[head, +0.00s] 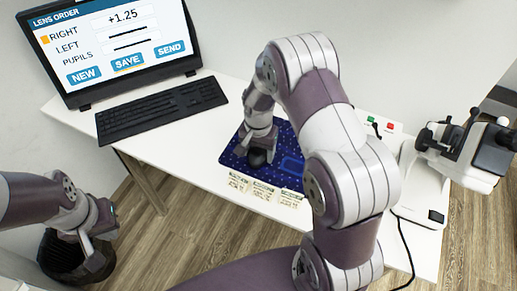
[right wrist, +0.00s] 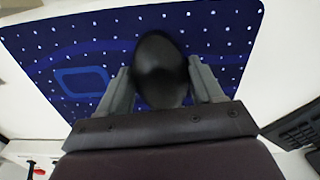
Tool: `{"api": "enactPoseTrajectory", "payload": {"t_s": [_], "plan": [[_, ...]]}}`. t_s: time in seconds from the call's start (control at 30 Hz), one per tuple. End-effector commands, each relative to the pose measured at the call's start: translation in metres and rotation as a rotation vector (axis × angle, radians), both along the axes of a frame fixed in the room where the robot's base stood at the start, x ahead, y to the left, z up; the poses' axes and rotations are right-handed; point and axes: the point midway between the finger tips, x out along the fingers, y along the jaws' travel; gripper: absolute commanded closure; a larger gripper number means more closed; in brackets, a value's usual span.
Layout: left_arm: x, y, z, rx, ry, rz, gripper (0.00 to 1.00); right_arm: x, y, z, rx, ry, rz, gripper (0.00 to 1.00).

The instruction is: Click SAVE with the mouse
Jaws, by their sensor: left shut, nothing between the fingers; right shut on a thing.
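The monitor (head: 188,40) stands at the back left and shows a LENS ORDER page with NEW, SAVE and SEND buttons. The blue SAVE button (head: 127,62) has a thin orange line at its lower edge. The black mouse (head: 257,159) is on the dark blue dotted mat (head: 232,157); it also shows in the right wrist view (right wrist: 160,72). My right gripper (head: 259,150) is shut on the mouse, with one finger on each side of it. No pointer can be made out on the screen. My left gripper (head: 113,213) is shut and empty, below the desk's left front edge.
A black keyboard (head: 162,108) lies before the monitor. Small paper cards (head: 263,190) lie along the mat's front edge. A box with green and red buttons (head: 382,124) and a white optical instrument (head: 465,150) stand to the right. White desk (head: 190,150) is bare between keyboard and mat.

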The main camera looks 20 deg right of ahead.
Motion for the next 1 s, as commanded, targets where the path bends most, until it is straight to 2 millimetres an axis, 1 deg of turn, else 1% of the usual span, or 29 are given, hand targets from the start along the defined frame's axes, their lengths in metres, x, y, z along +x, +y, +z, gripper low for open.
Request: {"api": "enactPoseTrajectory", "payload": {"t_s": [0.3, 0.33, 0.4, 0.67, 0.77, 0.87, 1.0], "plan": [[0.000, 0.000, 0.000, 0.000, 0.000, 0.000, 1.00, 0.000, 0.000, 0.000, 0.000, -0.001, 0.000, 0.66], [0.000, 0.000, 0.000, 0.000, 0.000, 0.000, 1.00, 0.000, 0.000, 0.000, 0.000, -0.001, 0.000, 0.24], [0.000, 0.000, 0.000, 0.000, 0.000, 0.000, 1.00, 0.000, 0.000, 0.000, 0.000, -0.001, 0.000, 0.04], [0.000, 0.000, 0.001, 0.000, 0.000, 0.000, 1.00, 0.000, 0.000, 0.001, 0.000, -0.001, 0.000, 0.04], [0.000, 0.000, 0.001, 0.000, 0.000, 0.000, 1.00, 0.001, 0.000, 0.006, 0.000, -0.003, 0.000, 0.04], [0.000, 0.000, 0.003, 0.000, 0.000, 0.000, 1.00, 0.001, 0.000, 0.022, 0.000, -0.005, 0.000, 0.04], [0.000, 0.000, 0.005, 0.000, 0.000, 0.000, 1.00, 0.001, 0.000, 0.055, -0.001, -0.007, 0.000, 0.04]]}}
